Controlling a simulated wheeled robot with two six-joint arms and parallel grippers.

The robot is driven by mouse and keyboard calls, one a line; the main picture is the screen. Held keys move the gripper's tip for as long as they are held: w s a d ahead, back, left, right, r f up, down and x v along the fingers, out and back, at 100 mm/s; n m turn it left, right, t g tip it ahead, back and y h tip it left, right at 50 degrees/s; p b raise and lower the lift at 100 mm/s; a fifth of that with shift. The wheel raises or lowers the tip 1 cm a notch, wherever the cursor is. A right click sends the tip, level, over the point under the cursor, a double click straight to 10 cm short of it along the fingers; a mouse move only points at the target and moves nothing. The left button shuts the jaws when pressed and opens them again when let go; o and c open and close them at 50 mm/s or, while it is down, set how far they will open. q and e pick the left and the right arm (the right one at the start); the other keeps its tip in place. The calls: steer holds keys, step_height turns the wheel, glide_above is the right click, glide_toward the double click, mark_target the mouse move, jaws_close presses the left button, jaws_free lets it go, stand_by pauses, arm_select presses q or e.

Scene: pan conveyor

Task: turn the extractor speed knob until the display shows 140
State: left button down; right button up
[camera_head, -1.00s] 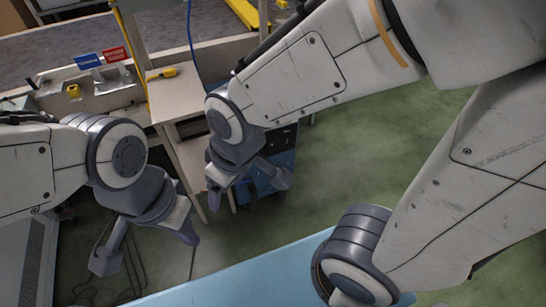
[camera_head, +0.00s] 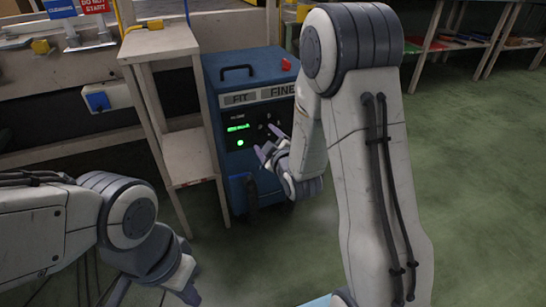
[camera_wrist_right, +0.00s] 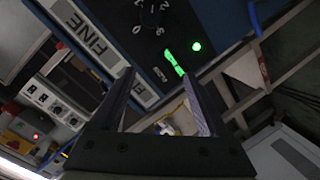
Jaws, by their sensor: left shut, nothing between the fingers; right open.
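The blue extractor (camera_head: 222,73) stands at centre in the head view. Its dark panel has a lit green display (camera_head: 238,128), whose digits I cannot read. The display also shows slanted in the right wrist view (camera_wrist_right: 174,63). The speed knob, a dark knob with white numbers round it (camera_wrist_right: 151,14), is at the top edge of the right wrist view. My right gripper (camera_head: 266,141) is open and empty in front of the panel, apart from the knob as far as I can tell. My left gripper (camera_head: 150,296) is shut and empty low at left, partly cut off.
A green lamp (camera_head: 240,143) glows below the display, and a red button (camera_head: 286,64) sits on the extractor's top. A pale wooden stand (camera_head: 188,157) is close at its left. Blue and red signs (camera_head: 95,6) stand at the back. Green floor lies open at right.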

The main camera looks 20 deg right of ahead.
steer(key=d+f+t+h+b, duration=0.1)
steer(key=d+f+t+b, duration=0.1)
steer(key=d+f+b, duration=0.35)
arm_select(q)
step_height(320, 180, down, 10)
steer(key=b, duration=0.2)
steer(key=shift+f, duration=0.25)
arm_select(e)
steer(key=w, duration=1)
steer(key=shift+w+d, duration=0.15)
steer(key=shift+w, duration=0.1)
jaws_close()
